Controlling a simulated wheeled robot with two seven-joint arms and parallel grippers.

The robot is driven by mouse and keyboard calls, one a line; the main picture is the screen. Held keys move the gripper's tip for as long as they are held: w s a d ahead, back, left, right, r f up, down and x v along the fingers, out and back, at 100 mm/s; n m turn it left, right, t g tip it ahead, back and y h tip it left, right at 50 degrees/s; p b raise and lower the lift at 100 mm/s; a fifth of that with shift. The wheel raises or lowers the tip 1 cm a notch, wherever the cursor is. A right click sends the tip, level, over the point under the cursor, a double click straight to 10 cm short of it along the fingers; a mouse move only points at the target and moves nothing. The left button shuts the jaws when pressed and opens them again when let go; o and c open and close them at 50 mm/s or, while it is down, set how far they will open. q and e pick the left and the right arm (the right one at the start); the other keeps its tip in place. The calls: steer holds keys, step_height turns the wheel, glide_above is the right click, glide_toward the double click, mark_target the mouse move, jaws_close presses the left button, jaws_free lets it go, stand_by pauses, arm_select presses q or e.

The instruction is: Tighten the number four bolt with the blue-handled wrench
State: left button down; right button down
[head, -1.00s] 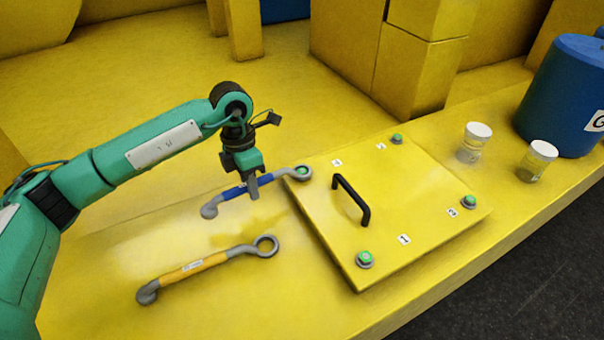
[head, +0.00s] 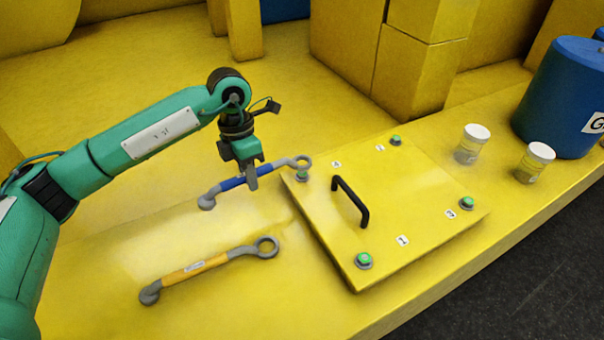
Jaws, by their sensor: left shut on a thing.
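The blue-handled wrench (head: 232,183) is grey-ended. My left gripper (head: 252,183) is shut on its blue handle near the middle. The wrench's ring end (head: 303,162) appears just above or behind the green-topped bolt (head: 302,177) at the panel's left corner. The bolt's top shows below the ring, so the ring is not around it in this view. A small label (head: 336,164) near this bolt is too small to read surely. My right gripper is not in view.
A yellow-handled wrench (head: 205,266) lies in front. The yellow panel (head: 330,235) has a black handle (head: 352,203) and other green bolts at its corners. Two jars (head: 472,144) and a blue drum (head: 562,95) stand at the right. The bench's front edge drops to dark floor.

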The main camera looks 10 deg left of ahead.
arm_select(q)
steer(key=shift+r, duration=0.3)
